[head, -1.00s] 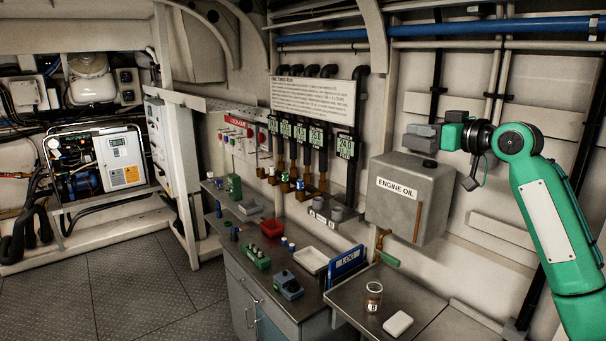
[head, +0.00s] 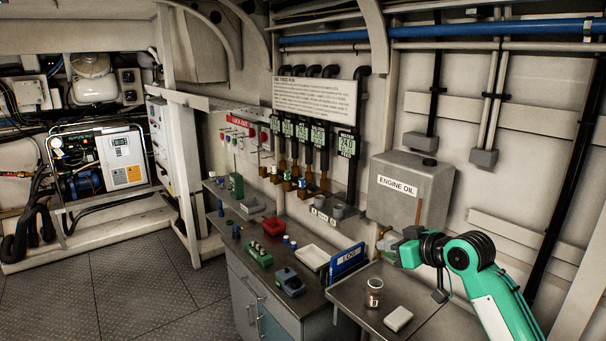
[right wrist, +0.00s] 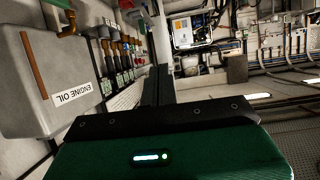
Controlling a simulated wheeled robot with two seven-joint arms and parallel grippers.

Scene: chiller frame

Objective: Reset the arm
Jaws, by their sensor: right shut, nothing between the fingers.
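My right arm comes in from the lower right in the head view, green with black joints. Its gripper (head: 402,243) is shut and empty, pointing left just below the grey engine oil tank (head: 409,188), in front of the tank's tap. A labelled jar (head: 374,293) and a white pad (head: 398,318) stand on the bench below the gripper. My left gripper is not in view.
The steel bench (head: 345,291) lies below my right arm. A blue-framed sign (head: 347,262), a white tray (head: 315,257), a red bin (head: 274,226) and small devices stand farther left. Gauges with pipes (head: 346,146) line the wall. The floor (head: 140,285) at left is clear.

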